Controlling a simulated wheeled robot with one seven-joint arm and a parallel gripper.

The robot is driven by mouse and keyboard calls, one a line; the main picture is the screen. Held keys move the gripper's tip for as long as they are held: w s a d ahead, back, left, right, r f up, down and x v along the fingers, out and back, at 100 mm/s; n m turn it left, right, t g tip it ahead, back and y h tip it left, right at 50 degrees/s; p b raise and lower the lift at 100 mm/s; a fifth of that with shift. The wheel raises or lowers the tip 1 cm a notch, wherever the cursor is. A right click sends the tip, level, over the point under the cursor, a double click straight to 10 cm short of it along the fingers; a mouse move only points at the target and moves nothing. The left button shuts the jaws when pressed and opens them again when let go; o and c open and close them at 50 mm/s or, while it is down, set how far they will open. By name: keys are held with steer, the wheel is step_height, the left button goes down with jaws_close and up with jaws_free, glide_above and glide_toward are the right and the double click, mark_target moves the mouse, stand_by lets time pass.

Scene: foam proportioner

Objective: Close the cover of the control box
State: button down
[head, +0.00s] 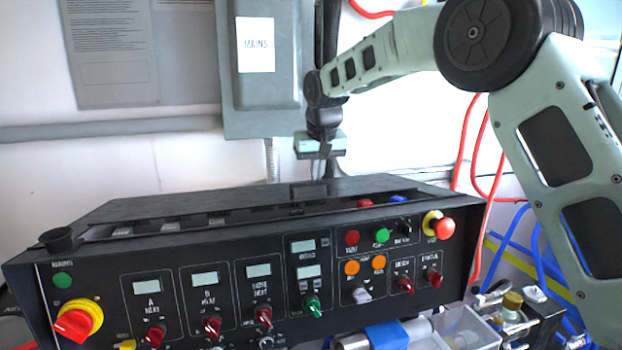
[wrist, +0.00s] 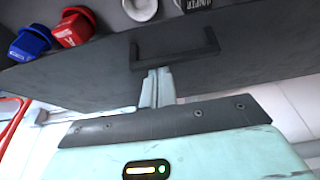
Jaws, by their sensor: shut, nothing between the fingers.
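The control box (head: 220,285) is black, with knobs, lamps and small displays on its front. Its black cover (head: 250,197) is partly lowered over the top, with a gap along the front where parts inside show. In the wrist view the cover (wrist: 85,85) crosses the picture as a dark slab, with a black bar handle (wrist: 175,50) on it. My gripper (head: 328,172) is above and behind the cover in the head view. In the wrist view its shut fingers (wrist: 158,75) are empty, with their tips at the handle; I cannot tell if they touch it.
A grey MAINS box (head: 270,90) is on the wall behind. A red plug (wrist: 76,26) and a blue plug (wrist: 30,42) show inside the control box, beyond the cover's edge. Red hoses (head: 485,150) hang on the right.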

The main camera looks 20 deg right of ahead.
steer(key=s+r+b, duration=0.1)
steer(key=s+b, duration=0.2)
steer(key=s, duration=0.6)
steer(key=shift+r, duration=0.15)
steer(key=shift+s, duration=0.1)
